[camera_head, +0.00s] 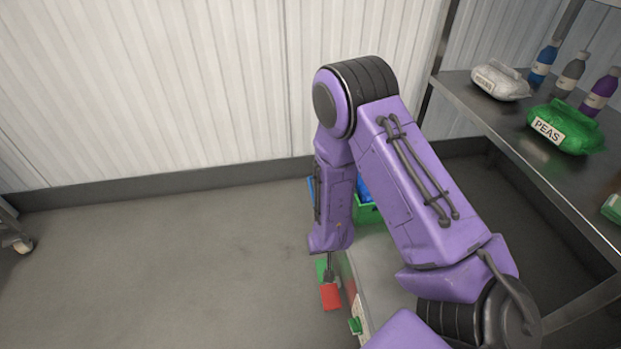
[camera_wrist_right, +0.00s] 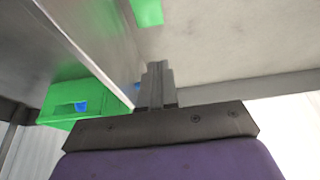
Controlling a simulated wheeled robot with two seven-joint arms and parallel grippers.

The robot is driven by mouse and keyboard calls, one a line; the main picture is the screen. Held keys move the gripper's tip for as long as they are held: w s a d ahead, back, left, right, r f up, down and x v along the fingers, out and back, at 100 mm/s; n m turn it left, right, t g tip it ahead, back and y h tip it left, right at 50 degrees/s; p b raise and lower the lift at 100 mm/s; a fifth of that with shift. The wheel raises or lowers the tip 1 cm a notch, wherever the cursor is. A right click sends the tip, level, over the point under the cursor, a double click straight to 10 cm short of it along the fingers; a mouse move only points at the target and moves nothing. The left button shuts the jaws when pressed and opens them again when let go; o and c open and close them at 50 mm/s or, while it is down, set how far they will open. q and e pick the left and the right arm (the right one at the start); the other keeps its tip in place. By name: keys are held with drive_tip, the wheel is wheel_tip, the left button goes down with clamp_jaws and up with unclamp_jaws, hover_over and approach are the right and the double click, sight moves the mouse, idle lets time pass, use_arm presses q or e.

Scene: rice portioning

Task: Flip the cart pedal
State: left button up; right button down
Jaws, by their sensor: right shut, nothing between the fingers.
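The cart (camera_head: 385,265) is a grey metal body, partly hidden behind my purple right arm. A red pedal-like piece (camera_head: 330,296) sits low at its left side, with a green piece (camera_head: 321,269) just behind it. Another small green piece (camera_head: 355,325) shows nearer on the cart's side. My right gripper (camera_head: 329,268) points down beside the cart, close to the red piece; I cannot tell whether they touch. In the right wrist view its fingers (camera_wrist_right: 157,82) are shut with nothing between them, and a green piece (camera_wrist_right: 147,11) lies ahead of them. My left gripper is not in view.
A green crate (camera_head: 368,213) with blue contents is behind my arm. A metal shelf (camera_head: 480,108) on the right holds a green peas bag (camera_head: 562,128), a white bag (camera_head: 500,82) and bottles. A caster wheel (camera_head: 22,243) stands far left. The floor between is clear.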

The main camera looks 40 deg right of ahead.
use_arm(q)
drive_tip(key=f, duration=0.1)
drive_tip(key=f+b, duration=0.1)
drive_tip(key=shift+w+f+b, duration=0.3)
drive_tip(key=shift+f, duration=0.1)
use_arm(e)
drive_tip(key=x, duration=0.2)
drive_tip(key=shift+w+a+f, duration=0.1)
drive_tip(key=shift+a+f, duration=0.05)
drive_tip(key=shift+f, duration=0.25)
drive_tip(key=b, duration=0.6)
hover_over(318, 264)
drive_tip(key=f, duration=0.9)
drive_tip(key=shift+s+a+f, duration=0.25)
drive_tip(key=shift+s+a, duration=0.05)
drive_tip(key=b+x, duration=0.1)
drive_tip(key=x, duration=0.1)
drive_tip(key=shift+f, duration=0.35)
drive_tip(key=shift+w+f+b, duration=0.1)
drive_tip(key=shift+f+b, duration=0.35)
drive_tip(key=shift+f, duration=0.1)
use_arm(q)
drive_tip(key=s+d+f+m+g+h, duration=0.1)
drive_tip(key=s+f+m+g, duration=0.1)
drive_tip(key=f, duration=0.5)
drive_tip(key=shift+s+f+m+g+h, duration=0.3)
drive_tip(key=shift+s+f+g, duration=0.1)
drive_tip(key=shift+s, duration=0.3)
